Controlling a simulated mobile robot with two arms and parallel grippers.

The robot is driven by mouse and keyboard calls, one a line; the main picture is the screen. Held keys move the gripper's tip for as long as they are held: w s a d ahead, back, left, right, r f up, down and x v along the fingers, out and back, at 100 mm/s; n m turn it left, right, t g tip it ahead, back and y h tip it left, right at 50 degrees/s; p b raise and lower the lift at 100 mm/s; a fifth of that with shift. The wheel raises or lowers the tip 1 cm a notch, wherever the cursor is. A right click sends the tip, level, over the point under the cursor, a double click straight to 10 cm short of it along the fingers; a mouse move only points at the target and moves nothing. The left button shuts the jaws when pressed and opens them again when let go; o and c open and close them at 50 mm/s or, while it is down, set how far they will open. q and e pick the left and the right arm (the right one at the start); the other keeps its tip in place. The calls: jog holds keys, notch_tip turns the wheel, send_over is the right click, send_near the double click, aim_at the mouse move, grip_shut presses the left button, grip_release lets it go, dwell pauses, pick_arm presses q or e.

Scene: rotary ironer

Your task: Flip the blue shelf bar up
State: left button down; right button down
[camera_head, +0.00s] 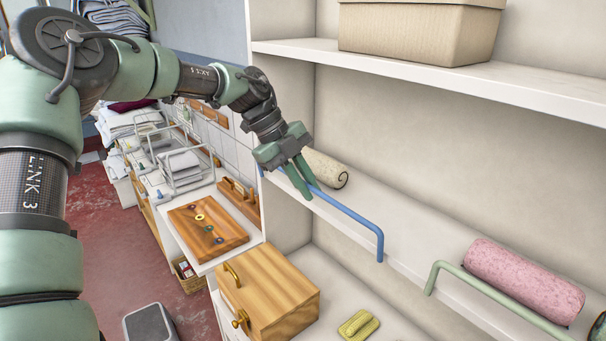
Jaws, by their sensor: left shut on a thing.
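The blue shelf bar (347,212) runs along the front edge of the middle shelf, and its right end bends down at the shelf edge. My left gripper (300,185) reaches in from the left and is shut on the blue bar near its left part. The fingers cover a short stretch of the bar. A cream rolled towel (326,169) lies on the shelf just behind the gripper. My right gripper is not in view.
A green bar (497,296) stands before a pink roll (523,280) on the right. A beige box (422,32) sits on the upper shelf (460,82). A wooden box (265,293) and a yellow brush-like object (358,325) are below. A wooden board (207,227) lies left.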

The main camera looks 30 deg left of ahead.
pick_arm(q)
jog(key=shift+w+d+r+g+y+p, duration=0.15)
jog(key=shift+w+g+y+p, duration=0.25)
jog(key=shift+w+g+p, duration=0.4)
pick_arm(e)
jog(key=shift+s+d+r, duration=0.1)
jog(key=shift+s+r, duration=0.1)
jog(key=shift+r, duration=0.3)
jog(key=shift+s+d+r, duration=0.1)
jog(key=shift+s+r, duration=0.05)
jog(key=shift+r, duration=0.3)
pick_arm(q)
jog(key=shift+s, duration=0.15)
jog(key=c, duration=1.5)
grip_release()
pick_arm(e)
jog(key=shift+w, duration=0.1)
